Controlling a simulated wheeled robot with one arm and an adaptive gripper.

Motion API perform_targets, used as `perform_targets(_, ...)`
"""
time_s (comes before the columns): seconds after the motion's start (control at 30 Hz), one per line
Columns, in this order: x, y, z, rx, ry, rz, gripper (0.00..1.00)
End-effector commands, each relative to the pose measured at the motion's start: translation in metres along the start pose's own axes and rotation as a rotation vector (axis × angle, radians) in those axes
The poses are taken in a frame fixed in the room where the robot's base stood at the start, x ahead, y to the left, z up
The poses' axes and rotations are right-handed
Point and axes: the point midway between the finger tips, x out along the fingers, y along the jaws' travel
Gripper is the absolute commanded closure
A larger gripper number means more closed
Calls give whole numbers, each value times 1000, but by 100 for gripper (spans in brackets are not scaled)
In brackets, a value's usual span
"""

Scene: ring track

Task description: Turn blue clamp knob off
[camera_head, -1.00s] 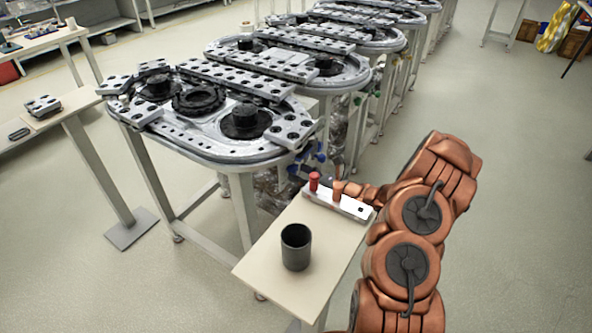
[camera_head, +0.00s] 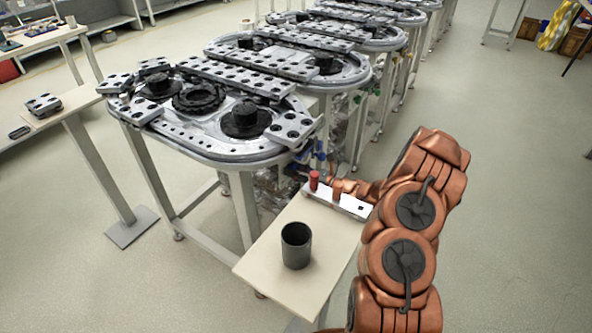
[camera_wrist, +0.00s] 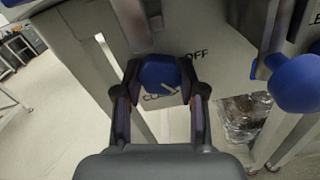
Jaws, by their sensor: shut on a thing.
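In the wrist view the blue clamp knob (camera_wrist: 158,72) sits on a grey panel between the two dark fingers of my gripper (camera_wrist: 159,80). The fingers are shut on it, one at each side. A short white mark shows on the knob's lower right edge. The panel label reading OFF (camera_wrist: 193,55) is at the knob's upper right. A second label below the knob is partly hidden by it. In the head view my gripper is too small and covered to make out near the table's corner.
A second blue knob (camera_wrist: 296,83) stands to the right in the wrist view.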

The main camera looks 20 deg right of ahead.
Motion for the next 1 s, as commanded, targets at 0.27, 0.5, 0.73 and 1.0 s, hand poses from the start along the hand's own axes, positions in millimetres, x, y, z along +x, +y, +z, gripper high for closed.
perform_targets(0.27, -1, -2, 0, -5, -1, -3, 95)
perform_targets(0.5, 0, -2, -2, -64, -1, -4, 95)
perform_targets(0.73, 0, -3, -4, -205, -4, -4, 95)
perform_targets(1.0, 0, -4, -5, -438, -2, -5, 95)
